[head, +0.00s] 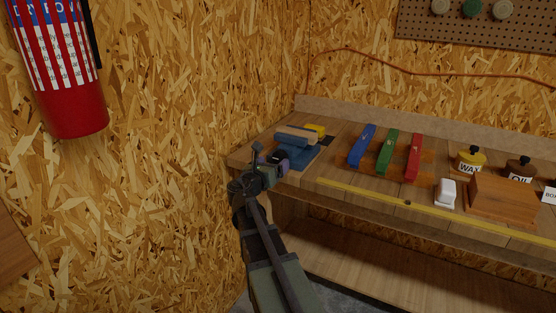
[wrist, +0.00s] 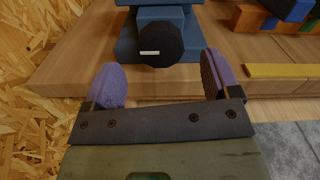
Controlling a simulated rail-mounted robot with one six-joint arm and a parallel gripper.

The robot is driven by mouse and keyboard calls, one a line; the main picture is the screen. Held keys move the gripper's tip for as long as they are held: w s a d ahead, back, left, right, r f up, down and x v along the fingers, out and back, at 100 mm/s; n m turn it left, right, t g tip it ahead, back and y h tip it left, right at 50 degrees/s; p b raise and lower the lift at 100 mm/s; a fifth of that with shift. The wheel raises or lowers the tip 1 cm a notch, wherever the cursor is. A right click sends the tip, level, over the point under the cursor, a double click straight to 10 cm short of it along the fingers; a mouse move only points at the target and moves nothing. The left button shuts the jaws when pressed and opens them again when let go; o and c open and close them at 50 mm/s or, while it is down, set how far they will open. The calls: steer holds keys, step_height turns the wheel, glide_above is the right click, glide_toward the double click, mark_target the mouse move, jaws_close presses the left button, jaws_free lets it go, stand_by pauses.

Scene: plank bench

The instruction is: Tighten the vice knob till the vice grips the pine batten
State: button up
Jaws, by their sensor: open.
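The blue vice (head: 293,153) stands at the left end of the plank bench, with the pine batten (head: 296,133) lying across its top in the head view. The batten does not show in the wrist view. The black vice knob (wrist: 161,45), with a pale mark across its face, is on the front of the vice (wrist: 127,46). My gripper (wrist: 165,78) is open, its two purple-padded fingers apart. The knob shows beyond and between the fingertips, with no visible contact. In the head view my gripper (head: 277,163) is at the bench's front edge by the knob.
Blue (head: 362,146), green (head: 387,152) and red (head: 413,157) tools lie right of the vice. A yellow strip (head: 380,197) runs along the bench's front edge. A white object (head: 446,193), wooden box (head: 502,198) and wax jar (head: 471,160) stand farther right. A chipboard wall (head: 190,110) is at left.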

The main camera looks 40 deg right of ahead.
mark_target(279, 158)
steer(key=x, duration=0.4)
steer(key=shift+d, duration=0.2)
steer(key=c, duration=0.9)
steer(key=shift+m, duration=0.3)
